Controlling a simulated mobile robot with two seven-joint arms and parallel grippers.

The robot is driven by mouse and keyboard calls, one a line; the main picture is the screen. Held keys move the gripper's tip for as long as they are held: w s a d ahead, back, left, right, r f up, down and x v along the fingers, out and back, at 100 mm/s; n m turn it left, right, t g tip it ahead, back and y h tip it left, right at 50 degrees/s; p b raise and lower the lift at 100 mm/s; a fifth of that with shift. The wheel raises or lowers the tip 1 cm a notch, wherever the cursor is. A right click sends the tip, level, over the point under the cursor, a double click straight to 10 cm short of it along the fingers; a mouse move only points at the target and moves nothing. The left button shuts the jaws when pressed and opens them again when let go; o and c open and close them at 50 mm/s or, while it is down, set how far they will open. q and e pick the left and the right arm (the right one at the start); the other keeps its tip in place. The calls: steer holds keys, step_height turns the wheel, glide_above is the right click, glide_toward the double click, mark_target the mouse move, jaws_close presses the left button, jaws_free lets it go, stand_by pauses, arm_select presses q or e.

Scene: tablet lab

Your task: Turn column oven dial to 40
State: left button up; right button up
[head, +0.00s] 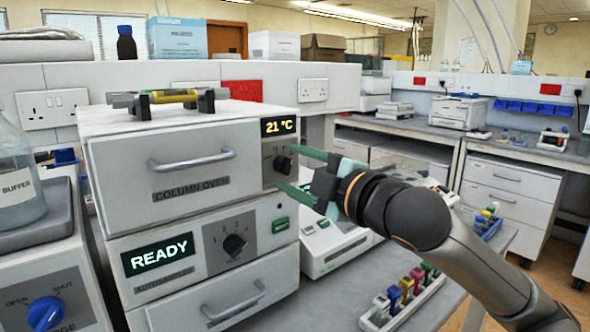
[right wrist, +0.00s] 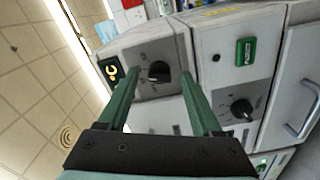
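The column oven (head: 185,175) is a white box with a drawer-like door and a handle. Its small display (head: 279,126) reads 21 °C. The black oven dial (head: 282,164) sits on the grey panel below the display; it also shows in the right wrist view (right wrist: 159,72). My right gripper (head: 287,169) is open, its two green fingers pointing at the panel, one on each side of the dial. In the right wrist view the fingers (right wrist: 160,78) stand apart with the dial between their tips; I cannot tell whether they touch it. My left gripper is not in view.
Below the oven stands the autosampler (head: 170,285), with a READY display, a black knob (head: 235,245) and a green button (head: 280,225). A buffer bottle (head: 18,180) is at left. A rack of coloured vials (head: 405,295) lies on the bench below my right arm.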

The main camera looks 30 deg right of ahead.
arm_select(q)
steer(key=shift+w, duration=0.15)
arm_select(e)
steer(key=shift+s, duration=0.1)
steer(key=shift+s+d, duration=0.1)
steer(key=shift+s, duration=0.15)
arm_select(q)
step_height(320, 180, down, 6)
steer(key=b, duration=0.8)
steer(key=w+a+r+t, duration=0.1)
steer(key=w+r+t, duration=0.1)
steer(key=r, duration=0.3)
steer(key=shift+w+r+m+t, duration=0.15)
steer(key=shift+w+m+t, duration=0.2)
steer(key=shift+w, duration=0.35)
arm_select(e)
steer(key=s, duration=1.1)
steer(key=shift+s+d, duration=0.4)
